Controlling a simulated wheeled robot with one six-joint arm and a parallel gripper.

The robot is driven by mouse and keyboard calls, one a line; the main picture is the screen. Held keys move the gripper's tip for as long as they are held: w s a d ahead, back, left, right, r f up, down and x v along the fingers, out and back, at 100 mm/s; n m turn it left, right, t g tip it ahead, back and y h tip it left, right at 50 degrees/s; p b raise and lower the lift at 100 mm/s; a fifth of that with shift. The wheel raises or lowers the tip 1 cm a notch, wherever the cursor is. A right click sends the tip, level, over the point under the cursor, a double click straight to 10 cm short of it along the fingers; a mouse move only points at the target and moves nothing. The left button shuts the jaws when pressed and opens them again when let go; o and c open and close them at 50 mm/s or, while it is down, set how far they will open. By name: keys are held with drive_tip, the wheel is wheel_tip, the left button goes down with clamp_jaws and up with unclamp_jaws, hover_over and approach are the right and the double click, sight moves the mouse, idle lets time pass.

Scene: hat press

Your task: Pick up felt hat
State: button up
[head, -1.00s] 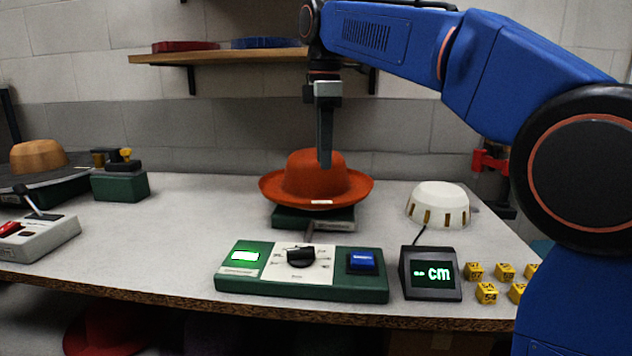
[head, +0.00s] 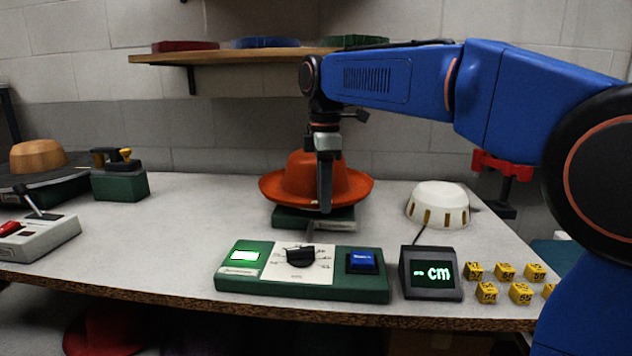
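The orange-red felt hat (head: 290,185) sits brim down on a low dark green stand (head: 288,217) in the middle of the bench. My gripper (head: 325,208) points straight down in front of the hat, its fingertips level with the front brim. It hides part of the crown's right side and the front of the brim. I see the fingers edge-on, so I cannot tell their opening or whether they touch the brim.
A green control box (head: 300,290) with a knob and blue button stands in front. A small "cm" display (head: 431,273), several yellow numbered blocks (head: 505,271) and a white slotted dome (head: 438,204) are to the right. A wall shelf (head: 225,56) hangs behind.

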clamp_jaws()
drive_tip(key=shift+r, duration=0.15)
wheel_tip(320, 180, up, 10)
idle(0.6)
idle(0.6)
